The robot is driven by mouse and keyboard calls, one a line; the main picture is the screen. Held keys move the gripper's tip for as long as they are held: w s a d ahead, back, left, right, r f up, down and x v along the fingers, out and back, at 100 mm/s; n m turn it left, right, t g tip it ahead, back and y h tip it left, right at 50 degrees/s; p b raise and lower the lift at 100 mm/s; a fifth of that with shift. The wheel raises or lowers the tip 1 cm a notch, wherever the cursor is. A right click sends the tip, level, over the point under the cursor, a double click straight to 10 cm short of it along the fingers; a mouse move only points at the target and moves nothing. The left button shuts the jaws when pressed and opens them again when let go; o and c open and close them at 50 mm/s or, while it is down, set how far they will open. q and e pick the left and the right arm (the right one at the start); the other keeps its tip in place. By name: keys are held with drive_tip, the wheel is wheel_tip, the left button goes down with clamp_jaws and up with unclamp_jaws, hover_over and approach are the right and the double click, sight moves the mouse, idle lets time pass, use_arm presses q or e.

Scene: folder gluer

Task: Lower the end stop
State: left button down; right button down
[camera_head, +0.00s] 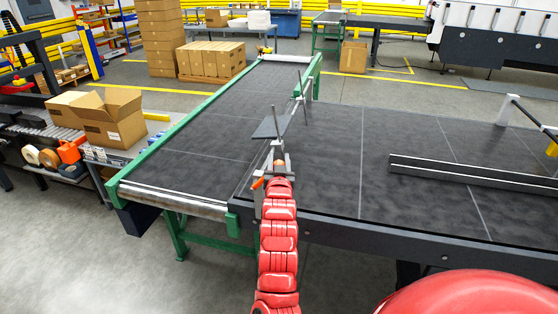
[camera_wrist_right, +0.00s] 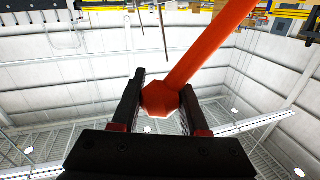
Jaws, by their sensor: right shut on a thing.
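The end stop is a flat dark grey plate (camera_head: 268,129) beside a thin upright rod (camera_head: 299,84), raised above the belt near where the two conveyors meet. My right gripper (camera_head: 277,162) is right below and in front of it, at the edge of the belt. In the right wrist view its two dark fingers (camera_wrist_right: 160,100) are closed around the hexagonal end of an orange handle (camera_wrist_right: 204,52), which slants up to the right. A bit of orange (camera_head: 258,183) shows left of the gripper in the head view. My left gripper is not in view.
The green-framed conveyor (camera_head: 190,130) runs back from here, and a wide dark belt (camera_head: 330,150) extends right. A long metal guide rail (camera_head: 470,173) lies over that belt. An open carton (camera_head: 112,118) stands on the left. The belt around the end stop is clear.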

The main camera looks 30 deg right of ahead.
idle(0.3)
drive_tip(key=w+a+f+n+g+h+b, duration=0.1)
drive_tip(key=w+a+n+g+b, duration=0.3)
drive_tip(key=w+a+n, duration=0.7)
drive_tip(key=shift+w+n+g+b, duration=0.4)
drive_tip(key=shift+w+n+b, duration=0.5)
drive_tip(key=shift+n, duration=0.3)
drive_tip(key=shift+f, duration=0.1)
drive_tip(key=shift+c, duration=2.1)
unclamp_jaws()
drive_tip(key=shift+w, duration=0.1)
